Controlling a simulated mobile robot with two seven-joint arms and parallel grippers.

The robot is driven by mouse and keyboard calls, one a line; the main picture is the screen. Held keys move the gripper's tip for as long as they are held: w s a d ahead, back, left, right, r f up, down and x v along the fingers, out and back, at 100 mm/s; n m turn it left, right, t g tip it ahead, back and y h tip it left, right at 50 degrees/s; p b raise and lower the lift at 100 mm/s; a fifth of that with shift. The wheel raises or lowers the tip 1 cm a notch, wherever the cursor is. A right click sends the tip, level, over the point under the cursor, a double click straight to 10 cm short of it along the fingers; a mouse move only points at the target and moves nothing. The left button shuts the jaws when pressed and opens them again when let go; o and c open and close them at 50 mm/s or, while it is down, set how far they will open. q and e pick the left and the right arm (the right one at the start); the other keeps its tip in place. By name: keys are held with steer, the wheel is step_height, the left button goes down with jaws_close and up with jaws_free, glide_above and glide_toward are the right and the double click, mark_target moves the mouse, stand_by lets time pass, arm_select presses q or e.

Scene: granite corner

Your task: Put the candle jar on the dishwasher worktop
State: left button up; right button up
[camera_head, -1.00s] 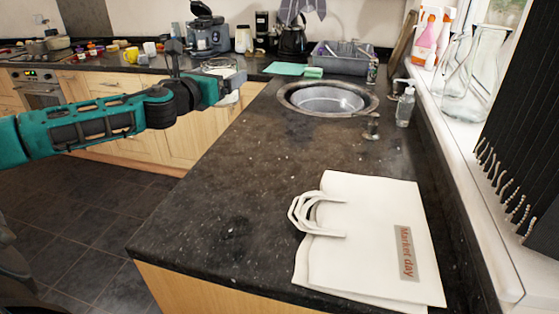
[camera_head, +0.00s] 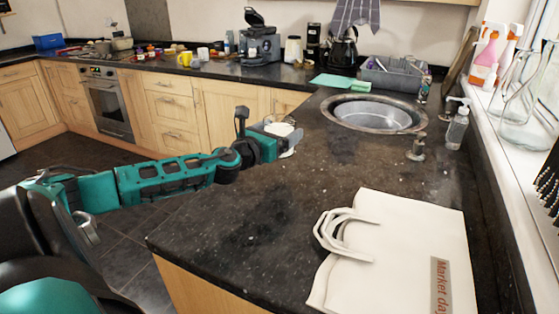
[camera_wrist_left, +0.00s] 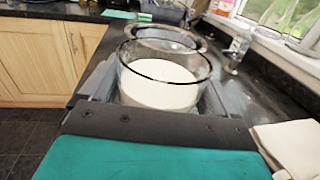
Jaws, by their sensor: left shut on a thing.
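My left gripper (camera_head: 272,129) is shut on the candle jar (camera_head: 286,137), a clear glass with white wax inside. In the left wrist view the candle jar (camera_wrist_left: 160,82) is upright between the fingers, with its round rim and the wax surface in plain sight. The gripper holds it near the left edge of the dark granite worktop (camera_head: 290,205); the height above the stone is hard to tell. Which worktop stretch is over a dishwasher cannot be made out. My right gripper is not in view.
A white "Market day" bag (camera_head: 405,255) lies on the near worktop. A round sink (camera_head: 373,112) with a tap lies beyond, and a soap bottle (camera_head: 457,128) stands right of it. A kettle (camera_head: 343,50) and coffee machine (camera_head: 260,45) stand at the back. The granite between bag and sink is clear.

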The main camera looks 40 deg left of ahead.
arm_select(q)
step_height(320, 180, down, 6)
steer(key=shift+f+b, duration=0.15)
steer(key=shift+b, duration=1.05)
steer(key=o, duration=1.1)
steer(key=shift+c, duration=0.2)
steer(key=s, duration=0.3)
steer(key=s+d, duration=0.1)
steer(key=s, duration=0.6)
steer(key=shift+s+d+p, duration=0.1)
steer(key=shift+d+p, duration=0.2)
steer(key=shift+s+d, duration=0.15)
steer(key=shift+s, duration=0.7)
